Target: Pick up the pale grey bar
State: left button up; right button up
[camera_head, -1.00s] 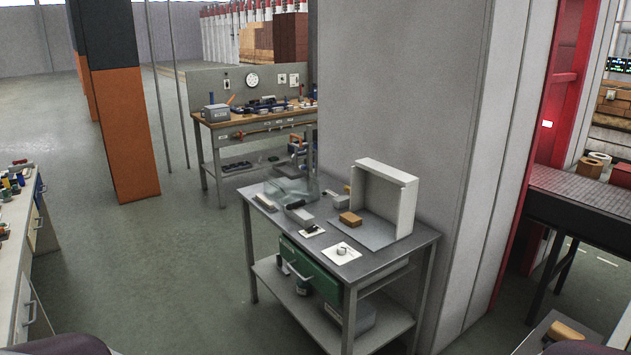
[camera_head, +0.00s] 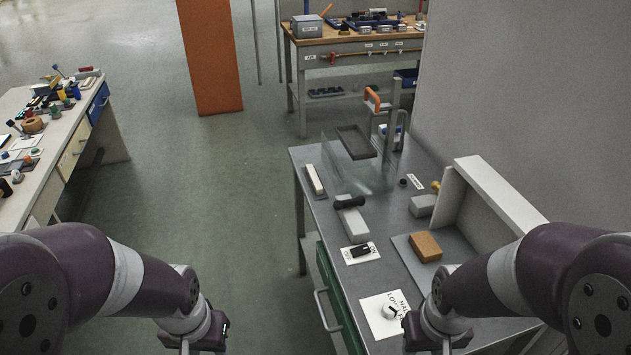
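A slim pale bar (camera_head: 315,180), whitish-grey, lies flat near the left edge of the grey metal table (camera_head: 328,225). It is apart from the things around it. My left gripper (camera_head: 205,340) hangs over the floor left of the table, well short of the bar. My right gripper (camera_head: 430,340) is over the near part of the table, also away from the bar. The fingers of both are cut off or hidden, so their opening does not show. Nothing is seen held.
A brown block (camera_head: 425,246), a white-walled box corner (camera_head: 490,200) and a knob on a labelled plate (camera_head: 390,312) are at right. A cluttered bench (camera_head: 75,135) stands left; floor between is clear.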

aim_at(316, 183)
jog(key=i+u, duration=0.15)
jog(key=u, duration=0.25)
jog(key=i+j+u, duration=0.1)
jog(key=u, duration=0.3)
jog(key=i+z, duration=0.2)
jog(key=i, duration=0.35)
jog(key=i+j+z, duration=0.2)
jog(key=i, duration=0.3)
jog(key=i+j+z, duration=0.2)
jog(key=i, duration=0.3)
jog(key=i+j+z, duration=0.2)
jog(key=i+j, duration=0.15)
jog(key=i, duration=0.15)
jog(key=z, duration=0.25)
